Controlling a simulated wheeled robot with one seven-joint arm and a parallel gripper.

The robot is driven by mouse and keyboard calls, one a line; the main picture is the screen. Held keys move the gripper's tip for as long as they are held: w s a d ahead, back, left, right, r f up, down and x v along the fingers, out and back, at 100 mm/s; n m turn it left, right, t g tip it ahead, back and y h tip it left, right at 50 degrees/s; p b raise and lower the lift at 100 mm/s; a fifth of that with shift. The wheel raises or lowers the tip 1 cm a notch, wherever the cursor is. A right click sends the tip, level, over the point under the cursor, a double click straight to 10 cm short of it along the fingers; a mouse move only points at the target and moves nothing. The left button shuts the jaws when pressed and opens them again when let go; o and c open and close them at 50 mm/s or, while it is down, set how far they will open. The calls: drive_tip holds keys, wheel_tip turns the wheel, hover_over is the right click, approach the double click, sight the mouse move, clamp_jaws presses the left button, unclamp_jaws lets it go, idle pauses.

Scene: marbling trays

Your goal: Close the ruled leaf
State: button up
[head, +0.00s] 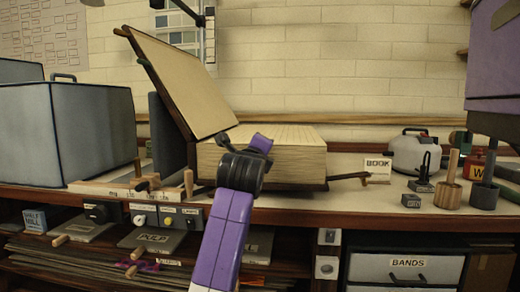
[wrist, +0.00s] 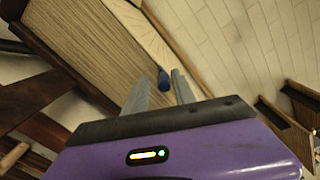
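The ruled leaf (head: 185,82) is a large tan panel with a dark edge. In the head view it stands raised and tilted to the left, above a thick block of pages (head: 262,158) on the bench. Short rods stick out at its upper left edge. My gripper (head: 261,143) is in front of the page block, below the leaf's lower edge; its fingers are hidden there. In the wrist view my gripper (wrist: 162,88) has its two grey fingers apart.
A grey-blue bin (head: 68,130) stands left of the book. Wooden pegs and a row of knobs line the bench front. A BOOK card (head: 377,170), a white canister (head: 414,153) and several stamps stand at right. A purple cabinet (head: 495,70) hangs at upper right.

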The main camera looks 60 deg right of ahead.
drive_tip(key=shift+r, duration=0.1)
drive_tip(key=shift+a, duration=0.1)
drive_tip(key=shift+s+a+r, duration=0.1)
drive_tip(key=shift+a, duration=0.2)
drive_tip(key=p+v, duration=0.1)
drive_tip(key=v, duration=0.6)
drive_tip(key=shift+p, duration=0.4)
